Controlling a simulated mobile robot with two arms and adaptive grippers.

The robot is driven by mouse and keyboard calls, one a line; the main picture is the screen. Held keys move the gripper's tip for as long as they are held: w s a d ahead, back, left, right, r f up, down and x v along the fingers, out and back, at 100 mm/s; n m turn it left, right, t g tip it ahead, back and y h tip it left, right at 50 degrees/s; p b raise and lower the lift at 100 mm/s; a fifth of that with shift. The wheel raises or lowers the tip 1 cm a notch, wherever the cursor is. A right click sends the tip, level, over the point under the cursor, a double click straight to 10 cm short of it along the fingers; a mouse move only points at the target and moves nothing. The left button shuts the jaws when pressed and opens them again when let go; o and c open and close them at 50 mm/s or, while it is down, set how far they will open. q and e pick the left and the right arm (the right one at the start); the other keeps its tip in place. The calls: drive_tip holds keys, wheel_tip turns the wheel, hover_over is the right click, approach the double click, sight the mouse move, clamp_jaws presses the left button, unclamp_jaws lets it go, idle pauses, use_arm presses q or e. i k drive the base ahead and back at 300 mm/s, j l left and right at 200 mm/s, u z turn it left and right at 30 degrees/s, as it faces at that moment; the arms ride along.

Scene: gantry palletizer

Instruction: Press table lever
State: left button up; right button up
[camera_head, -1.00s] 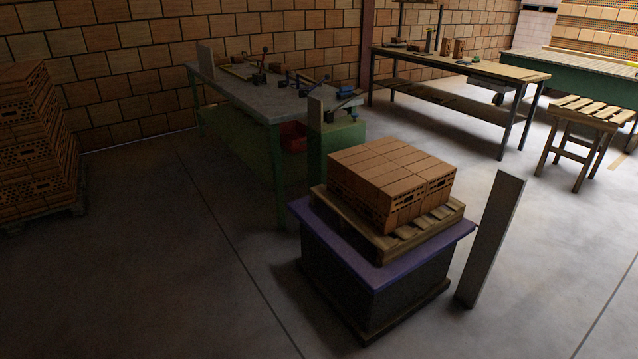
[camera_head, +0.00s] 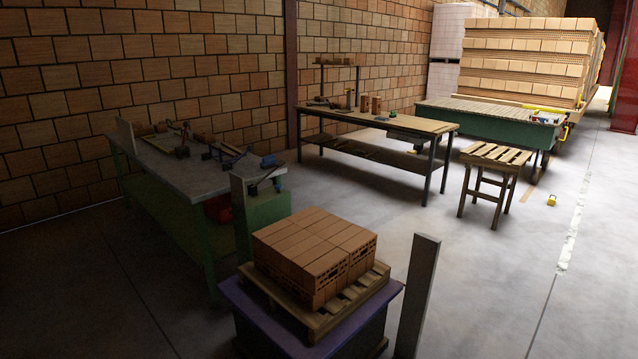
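A purple-topped table (camera_head: 238,299) on a dark base stands low in the middle of the head view. A wooden pallet (camera_head: 375,283) lies on it, with a block of orange bricks (camera_head: 314,249) on the pallet. A grey upright post (camera_head: 417,296) stands just right of this table, and another grey post (camera_head: 238,215) stands behind it on the left. I cannot make out a lever on the purple-topped table; whether one of these posts belongs to a lever, I cannot tell. Neither of my grippers is in view.
A green-legged workbench (camera_head: 196,180) with tools stands on the left, with a red bin (camera_head: 217,209) below. A wooden workbench (camera_head: 395,121) and a slatted stool (camera_head: 494,156) stand behind. A green roller table (camera_head: 480,118) is at the back right. The floor at right is largely clear.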

sight(280, 162)
drive_tip(key=i+l+z, duration=1)
drive_tip(key=i, duration=0.35)
drive_tip(key=i+z, duration=0.35)
drive_tip(key=i, duration=1)
drive_tip(key=i+l+u, duration=0.15)
drive_tip(key=i, duration=0.9)
drive_tip(key=i+u, duration=0.25)
drive_tip(key=u, duration=0.15)
drive_tip(key=i+u, duration=0.35)
drive_tip(key=i+l+u, duration=0.1)
drive_tip(key=u, duration=0.3)
drive_tip(key=i+l+u, duration=0.2)
drive_tip(key=i+u, duration=0.2)
drive_tip(key=k, duration=0.05)
